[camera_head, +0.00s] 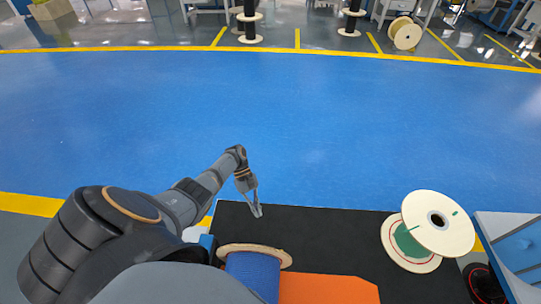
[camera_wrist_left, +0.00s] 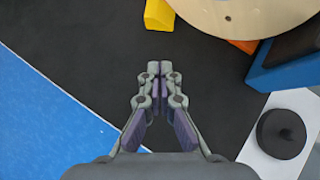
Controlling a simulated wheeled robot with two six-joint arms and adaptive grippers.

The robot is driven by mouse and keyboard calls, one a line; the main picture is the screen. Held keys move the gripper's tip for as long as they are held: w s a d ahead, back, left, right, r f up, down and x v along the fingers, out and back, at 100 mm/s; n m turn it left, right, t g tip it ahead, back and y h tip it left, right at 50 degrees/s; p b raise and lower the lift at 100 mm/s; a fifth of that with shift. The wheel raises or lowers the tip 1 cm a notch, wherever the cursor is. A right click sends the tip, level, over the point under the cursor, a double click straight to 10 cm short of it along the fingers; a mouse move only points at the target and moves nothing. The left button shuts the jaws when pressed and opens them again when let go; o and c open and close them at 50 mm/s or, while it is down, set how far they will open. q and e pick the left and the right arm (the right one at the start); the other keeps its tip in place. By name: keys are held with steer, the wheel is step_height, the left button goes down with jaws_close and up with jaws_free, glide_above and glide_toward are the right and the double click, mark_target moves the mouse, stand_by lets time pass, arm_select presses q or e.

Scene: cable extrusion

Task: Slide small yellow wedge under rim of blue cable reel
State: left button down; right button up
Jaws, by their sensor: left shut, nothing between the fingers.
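The blue cable reel (camera_head: 253,274) lies at the bottom of the head view, with blue cable and a pale wooden rim (camera_head: 262,251). That pale rim (camera_wrist_left: 235,18) fills the top right of the left wrist view. A small yellow wedge (camera_wrist_left: 158,15) sits at the rim's left edge; I cannot tell if any of it is under the rim. I do not make it out in the head view. My left gripper (camera_head: 257,214) is shut and empty over the black mat, with its fingertips (camera_wrist_left: 160,67) apart from the wedge. My right gripper is not in view.
The black mat (camera_head: 330,237) has free room between the reel and a white-flanged reel with green (camera_head: 424,230). An orange piece (camera_head: 325,289) lies beside the blue reel. A light-blue cabinet (camera_head: 515,245) stands at the right. Open blue floor (camera_head: 330,130) lies beyond.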

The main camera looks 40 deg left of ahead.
arm_select(q)
step_height(320, 180, down, 4)
steer(key=shift+r+b, duration=0.15)
steer(key=shift+b, duration=0.95)
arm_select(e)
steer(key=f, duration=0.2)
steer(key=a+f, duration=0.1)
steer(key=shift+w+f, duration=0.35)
arm_select(q)
glide_toward(271, 246)
steer(key=x, duration=0.5)
steer(key=shift+s+a+b, duration=0.1)
steer(key=shift+s+b, duration=0.15)
steer(key=shift+b, duration=0.1)
steer(key=d+p, duration=0.1)
steer(key=s+d, duration=0.1)
steer(key=d, duration=0.1)
steer(key=shift+s+d+p, duration=0.1)
steer(key=shift+s+p, duration=0.15)
steer(key=shift+p, duration=0.15)
steer(key=shift+s+d+f, duration=0.2)
steer(key=shift+d, duration=0.15)
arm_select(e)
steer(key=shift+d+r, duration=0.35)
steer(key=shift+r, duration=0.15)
